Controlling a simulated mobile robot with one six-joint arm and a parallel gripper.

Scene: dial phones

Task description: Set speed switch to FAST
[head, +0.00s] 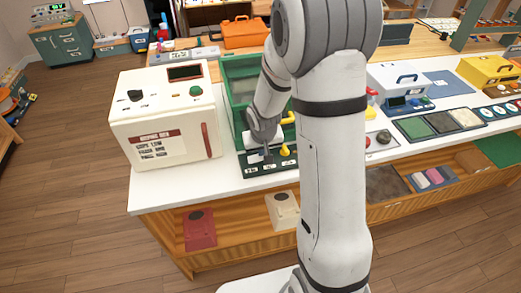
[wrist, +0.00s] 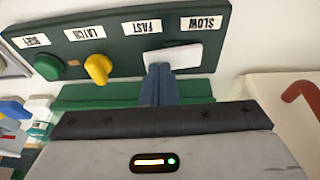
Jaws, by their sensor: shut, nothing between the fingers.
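A dark green control panel (wrist: 110,62) fills the upper part of the wrist view, its labels upside down. A white speed switch (wrist: 186,55) sits on it, beside the FAST label (wrist: 141,27) and the SLOW label (wrist: 202,23). It looks slightly tilted; which setting it is in I cannot tell. My gripper (wrist: 160,68) is shut and empty, its blue fingertips at the FAST-side end of the switch. Whether they touch it I cannot tell. In the head view my gripper (head: 264,153) is over the panel (head: 254,170), and my arm hides part of it.
A yellow knob (wrist: 98,68) by the LATCH label and a green button (wrist: 49,66) are on the same panel. In the head view a white box with a red handle (head: 165,120) stands close to the left. The white counter (head: 165,190) is clear in front of it.

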